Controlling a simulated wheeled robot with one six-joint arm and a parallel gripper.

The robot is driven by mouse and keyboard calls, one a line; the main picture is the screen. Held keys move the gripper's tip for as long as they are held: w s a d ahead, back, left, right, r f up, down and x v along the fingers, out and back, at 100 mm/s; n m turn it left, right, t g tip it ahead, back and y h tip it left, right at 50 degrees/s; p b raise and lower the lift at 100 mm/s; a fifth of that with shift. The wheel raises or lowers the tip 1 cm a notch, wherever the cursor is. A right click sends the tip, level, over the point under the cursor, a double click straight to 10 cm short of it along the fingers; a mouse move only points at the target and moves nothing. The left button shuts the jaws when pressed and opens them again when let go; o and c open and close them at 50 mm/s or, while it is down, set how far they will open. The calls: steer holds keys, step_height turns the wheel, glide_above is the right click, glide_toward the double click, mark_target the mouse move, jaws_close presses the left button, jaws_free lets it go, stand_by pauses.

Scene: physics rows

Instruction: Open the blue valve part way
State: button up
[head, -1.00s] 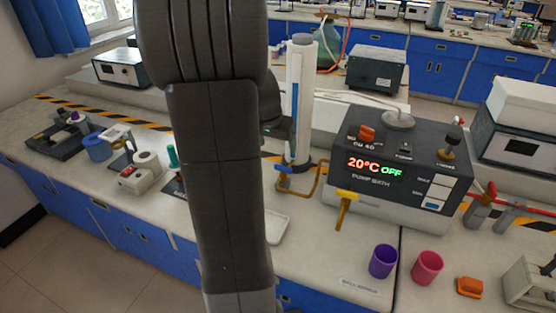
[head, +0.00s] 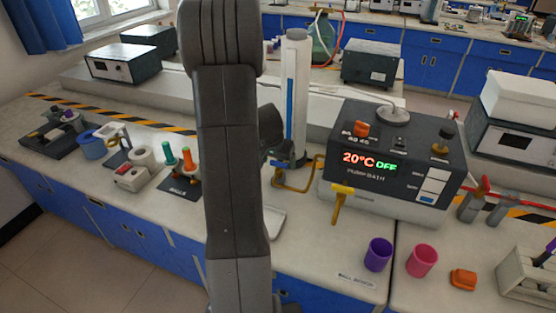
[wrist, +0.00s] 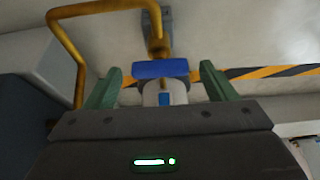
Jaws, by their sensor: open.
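The blue valve (wrist: 160,69) shows in the wrist view as a flat blue handle on a brass pipe (wrist: 83,45), lying crosswise between my fingertips. My gripper (wrist: 160,72) is open, with a green finger on each side of the handle and a visible gap at both sides. I cannot tell whether the handle is fully within the fingers' depth. In the head view the blue valve (head: 279,163) is a small blue patch just right of my arm, by the brass pipe (head: 296,188). My fingers are mostly hidden there behind my arm.
A tall white column (head: 297,95) stands just behind the valve. The pump bath (head: 388,165) reads 20°C OFF, with a yellow-handled tap (head: 342,192) on its front. Purple (head: 378,254) and pink (head: 421,260) cups stand at the front right. A white tray (head: 275,222) lies below the pipe.

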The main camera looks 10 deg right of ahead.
steer(key=c, duration=1)
